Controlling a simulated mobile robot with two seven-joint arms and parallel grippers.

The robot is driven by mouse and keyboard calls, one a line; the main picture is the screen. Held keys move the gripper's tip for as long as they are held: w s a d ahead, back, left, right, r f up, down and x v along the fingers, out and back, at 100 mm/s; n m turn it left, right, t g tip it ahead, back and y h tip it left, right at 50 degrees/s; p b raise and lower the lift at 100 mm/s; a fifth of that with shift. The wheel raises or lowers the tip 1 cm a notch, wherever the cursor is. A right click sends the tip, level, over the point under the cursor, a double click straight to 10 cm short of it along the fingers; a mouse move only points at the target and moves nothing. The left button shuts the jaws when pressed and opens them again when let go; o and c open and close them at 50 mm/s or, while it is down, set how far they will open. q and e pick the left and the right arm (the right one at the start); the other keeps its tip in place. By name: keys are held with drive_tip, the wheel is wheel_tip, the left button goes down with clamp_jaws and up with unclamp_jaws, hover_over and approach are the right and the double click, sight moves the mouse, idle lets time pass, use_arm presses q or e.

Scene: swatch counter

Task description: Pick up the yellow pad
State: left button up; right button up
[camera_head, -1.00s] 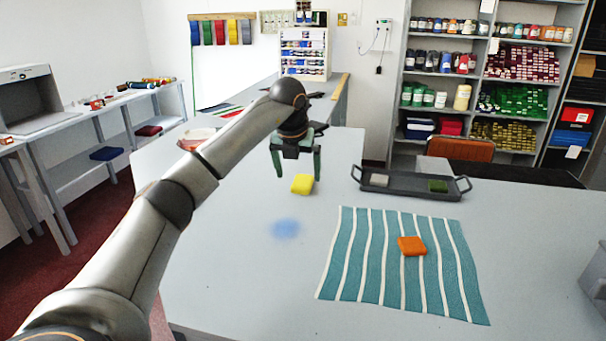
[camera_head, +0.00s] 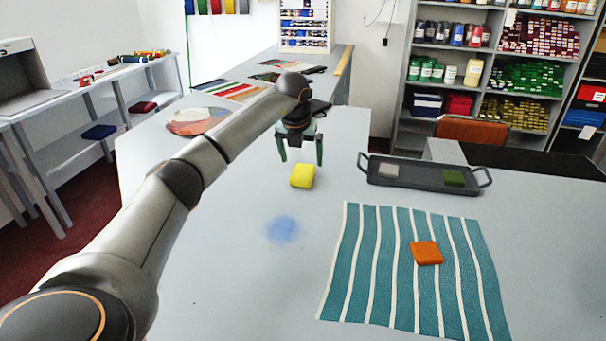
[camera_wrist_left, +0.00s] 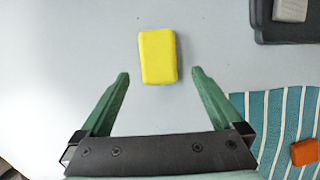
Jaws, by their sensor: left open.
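The yellow pad (camera_head: 302,175) lies flat on the grey table, left of the dark tray. My left gripper (camera_head: 301,158) is open and empty, with its green fingers pointing down above and just behind the pad in the head view. In the left wrist view the yellow pad (camera_wrist_left: 158,56) lies ahead of the gap between the two fingertips of the left gripper (camera_wrist_left: 160,75), apart from both fingers. My right gripper is not in view.
A dark tray (camera_head: 420,185) with a grey pad (camera_head: 388,170) and a green pad (camera_head: 454,179) stands to the right. An orange pad (camera_head: 426,253) lies on a teal striped cloth (camera_head: 372,265). A blue stain (camera_head: 283,229) marks otherwise clear table in front of the yellow pad.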

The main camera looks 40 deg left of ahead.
sight(303, 171)
use_arm(q)
drive_tip(key=shift+a+p+x, duration=0.15)
drive_tip(key=shift+p+x, duration=0.05)
drive_tip(key=shift+x, duration=1.45)
drive_tip(key=shift+a+p+x, duration=0.1)
drive_tip(key=shift+p+x, duration=0.05)
drive_tip(key=shift+x, duration=1.55)
drive_tip(key=shift+w+r, duration=0.1)
drive_tip(key=shift+c, duration=0.2)
drive_tip(key=c, duration=1.2)
